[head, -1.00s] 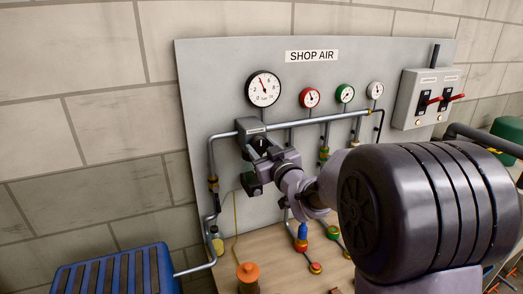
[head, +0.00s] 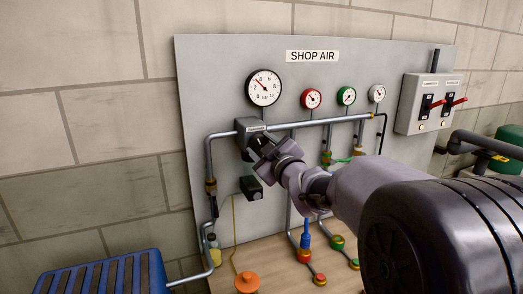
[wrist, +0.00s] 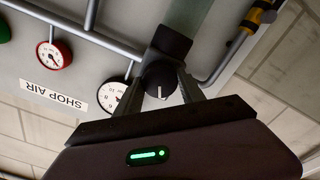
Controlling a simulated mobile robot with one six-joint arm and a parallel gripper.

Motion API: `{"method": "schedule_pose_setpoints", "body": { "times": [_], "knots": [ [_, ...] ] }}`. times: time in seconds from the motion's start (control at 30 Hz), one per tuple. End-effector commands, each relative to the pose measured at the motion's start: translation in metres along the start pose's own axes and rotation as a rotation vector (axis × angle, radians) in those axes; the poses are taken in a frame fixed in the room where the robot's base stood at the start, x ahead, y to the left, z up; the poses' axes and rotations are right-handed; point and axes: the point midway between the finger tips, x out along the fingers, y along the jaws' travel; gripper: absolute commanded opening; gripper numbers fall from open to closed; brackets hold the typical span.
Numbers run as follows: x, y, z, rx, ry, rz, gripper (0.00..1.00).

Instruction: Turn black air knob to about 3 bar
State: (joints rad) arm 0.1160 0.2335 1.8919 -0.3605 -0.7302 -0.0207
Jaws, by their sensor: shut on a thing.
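The black air knob (wrist: 160,82) shows in the wrist view with a white pointer line, below its dark regulator housing (wrist: 170,42). My gripper (wrist: 162,88) has a finger on each side of the knob and is shut on it. In the head view my gripper (head: 263,147) is at the regulator (head: 249,127) under the large gauge, and hides the knob. The large white gauge (head: 263,88) has a red needle pointing up and left, between the 2 and the 4, near 3 bar. The gauge is partly hidden by a finger in the wrist view (wrist: 117,94).
A grey pipe (head: 310,123) runs across the board beside the regulator. Red (head: 311,99), green (head: 346,96) and white (head: 377,93) small gauges stand to the right. A dark box (head: 251,187) hangs below my gripper. A switch box (head: 428,102) is at the right.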

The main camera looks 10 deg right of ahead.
Motion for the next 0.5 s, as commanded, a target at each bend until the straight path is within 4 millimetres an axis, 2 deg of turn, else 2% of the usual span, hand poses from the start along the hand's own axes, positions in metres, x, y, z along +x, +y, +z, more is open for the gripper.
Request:
{"method": "schedule_pose_setpoints", "body": {
  "times": [0.37, 0.4, 0.47, 0.5],
  "knots": [
    [0.0000, 0.0001, 0.0000, -0.004, 0.000, 0.000, 0.06],
    [0.0000, 0.0000, 0.0000, -0.004, 0.000, 0.000, 0.54],
    [0.0000, 0.0000, 0.0000, -0.003, 0.000, 0.000, 0.66],
    [0.0000, 0.0000, 0.0000, -0.003, 0.000, 0.000, 0.68]
  ]
}}
